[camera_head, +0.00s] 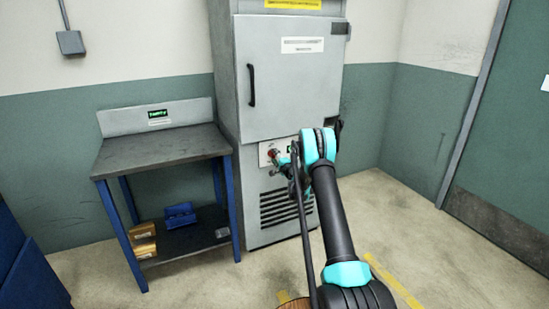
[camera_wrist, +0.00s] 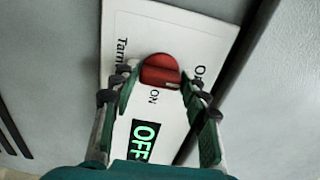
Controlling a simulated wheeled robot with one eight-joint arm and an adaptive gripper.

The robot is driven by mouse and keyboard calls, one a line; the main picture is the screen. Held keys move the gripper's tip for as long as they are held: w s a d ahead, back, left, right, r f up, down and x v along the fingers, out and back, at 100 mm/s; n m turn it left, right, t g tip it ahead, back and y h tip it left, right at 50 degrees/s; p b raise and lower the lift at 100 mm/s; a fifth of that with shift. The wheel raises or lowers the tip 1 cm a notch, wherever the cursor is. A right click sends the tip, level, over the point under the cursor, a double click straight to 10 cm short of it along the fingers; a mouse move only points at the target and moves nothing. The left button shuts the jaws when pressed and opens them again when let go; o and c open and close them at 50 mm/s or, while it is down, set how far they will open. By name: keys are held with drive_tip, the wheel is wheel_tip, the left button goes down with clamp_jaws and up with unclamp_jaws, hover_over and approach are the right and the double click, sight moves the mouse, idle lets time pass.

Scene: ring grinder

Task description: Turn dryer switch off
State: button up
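The dryer is a tall grey cabinet (camera_head: 290,75) with a closed door and a black handle. Its white switch panel (camera_head: 264,155) is below the door. In the wrist view a red round switch knob (camera_wrist: 160,71) sits on this white panel (camera_wrist: 125,28), with a pale mark toward its lower right. The word ON is printed near the knob, and a display (camera_wrist: 145,141) reads OFF in green. My gripper (camera_wrist: 161,78) is open, one finger on each side of the knob, with small gaps visible. In the head view my gripper (camera_head: 286,164) is at the panel, partly hiding it.
A work table (camera_head: 160,150) with blue legs stands left of the dryer, with small boxes (camera_head: 143,240) and a blue bin (camera_head: 180,215) on its lower shelf. A green door (camera_head: 510,130) is at the right. Floor between dryer and door is clear.

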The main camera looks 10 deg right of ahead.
drive_tip(key=shift+o, duration=1.4)
drive_tip(key=v, duration=1.2)
